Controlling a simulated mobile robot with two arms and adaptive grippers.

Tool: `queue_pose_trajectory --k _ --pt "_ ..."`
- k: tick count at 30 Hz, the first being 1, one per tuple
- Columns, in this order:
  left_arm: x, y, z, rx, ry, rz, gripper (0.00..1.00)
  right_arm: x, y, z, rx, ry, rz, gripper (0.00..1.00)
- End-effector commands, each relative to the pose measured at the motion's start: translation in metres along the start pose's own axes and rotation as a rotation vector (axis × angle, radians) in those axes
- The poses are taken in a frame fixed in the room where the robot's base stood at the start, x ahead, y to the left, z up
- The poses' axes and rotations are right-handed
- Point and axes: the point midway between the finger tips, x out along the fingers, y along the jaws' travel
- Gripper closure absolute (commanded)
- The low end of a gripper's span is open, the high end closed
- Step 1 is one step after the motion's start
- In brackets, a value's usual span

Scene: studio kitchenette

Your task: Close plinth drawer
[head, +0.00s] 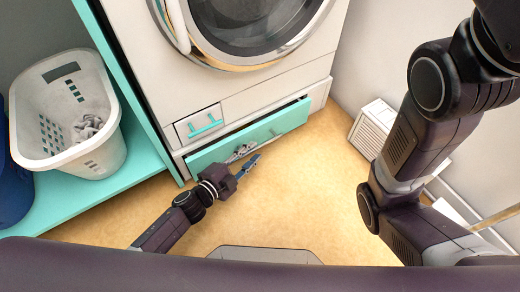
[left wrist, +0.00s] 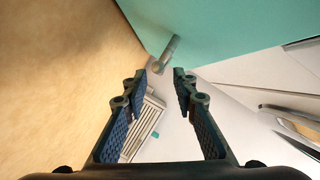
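The plinth drawer (head: 270,130) has a wide teal front at the foot of the white washing machine unit. It appears to stand out from the plinth, with a dark gap along its top edge. Its teal front fills the top of the left wrist view (left wrist: 230,28), with a short grey bar handle (left wrist: 168,52) on it. My left gripper (head: 250,164) is low, just in front of the drawer front, and hides part of it. In the left wrist view its fingers (left wrist: 160,88) are apart with nothing between them. My right arm shows at the right; its gripper is out of view.
A small drawer with a teal handle (head: 205,126) sits above at the left. The washing machine door (head: 240,20) is above. A white laundry basket (head: 45,145) stands on a teal shelf (head: 90,188). A slatted white box (head: 372,128) stands by the right wall. The floor (head: 300,190) in front is clear.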

Motion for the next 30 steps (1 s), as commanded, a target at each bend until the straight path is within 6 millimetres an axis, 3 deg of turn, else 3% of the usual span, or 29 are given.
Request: queue_pose_trajectory --k 3,9,19,26,30 --pt "0.022 0.003 0.002 0.002 0.002 -0.002 0.74 -0.016 -0.003 -0.005 0.0 -0.001 0.0 1.0" --pt "0.043 0.002 0.001 0.001 0.0 -0.001 0.74 -0.025 -0.005 -0.008 0.0 -0.001 0.0 1.0" --pt "0.048 0.0 0.0 0.001 0.0 0.0 0.74 -0.025 -0.005 -0.009 0.0 0.0 0.0 1.0" --pt "0.047 0.001 0.0 0.001 0.0 0.0 0.98 -0.025 -0.005 -0.009 0.0 0.0 0.0 1.0" --pt "0.047 0.001 0.0 0.001 -0.001 0.0 1.0 -0.025 -0.005 -0.009 0.0 0.0 0.0 1.0"
